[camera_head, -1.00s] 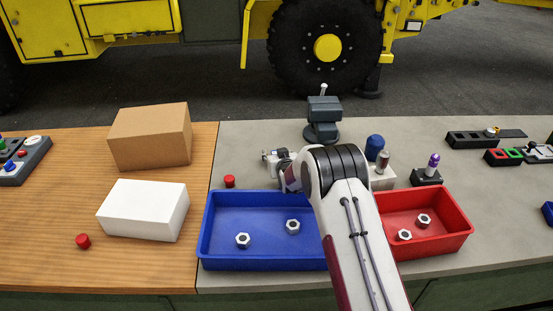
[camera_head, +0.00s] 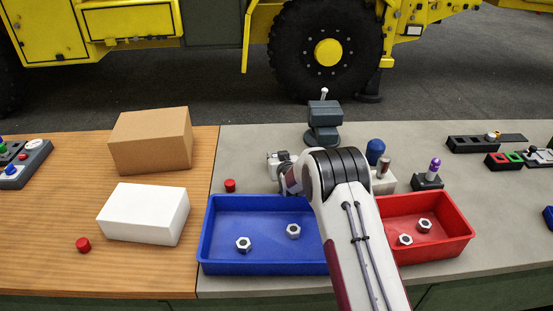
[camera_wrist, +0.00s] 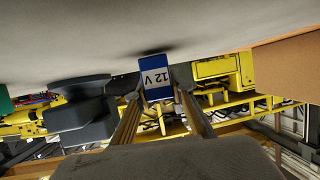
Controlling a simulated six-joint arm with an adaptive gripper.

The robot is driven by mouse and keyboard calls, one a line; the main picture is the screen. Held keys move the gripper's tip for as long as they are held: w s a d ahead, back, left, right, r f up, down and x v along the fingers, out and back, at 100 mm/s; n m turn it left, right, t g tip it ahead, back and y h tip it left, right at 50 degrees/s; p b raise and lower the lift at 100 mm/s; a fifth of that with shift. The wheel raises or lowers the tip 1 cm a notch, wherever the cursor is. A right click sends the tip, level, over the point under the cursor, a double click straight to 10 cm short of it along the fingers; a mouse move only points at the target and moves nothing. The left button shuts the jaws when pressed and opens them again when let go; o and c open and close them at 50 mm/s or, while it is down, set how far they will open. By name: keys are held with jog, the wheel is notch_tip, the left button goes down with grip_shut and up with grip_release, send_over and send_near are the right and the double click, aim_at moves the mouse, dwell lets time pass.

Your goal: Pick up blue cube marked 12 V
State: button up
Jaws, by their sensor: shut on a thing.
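The blue cube (camera_wrist: 156,78), with a white face marked 12 V, sits between the fingertips of my gripper (camera_wrist: 158,94) in the wrist view. The text appears upside down. My gripper is shut on the cube, with one finger on each side. The cube is at or very close to the grey tabletop (camera_wrist: 90,35), with a dark shadow beside it; I cannot tell whether it touches. In the head view my gripper (camera_head: 282,168) is low over the grey table behind the blue tray, partly hidden by my arm. The cube cannot be made out there.
A blue tray (camera_head: 222,266) and a red tray (camera_head: 438,252) hold nuts. A grey vise (camera_head: 323,118) stands behind my gripper. A red cap (camera_head: 230,186) lies left of it. A cardboard box (camera_head: 150,140) and a white box (camera_head: 143,213) stand on the wooden table.

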jog(key=shift+r, duration=4.7)
jog(key=shift+d, duration=0.1)
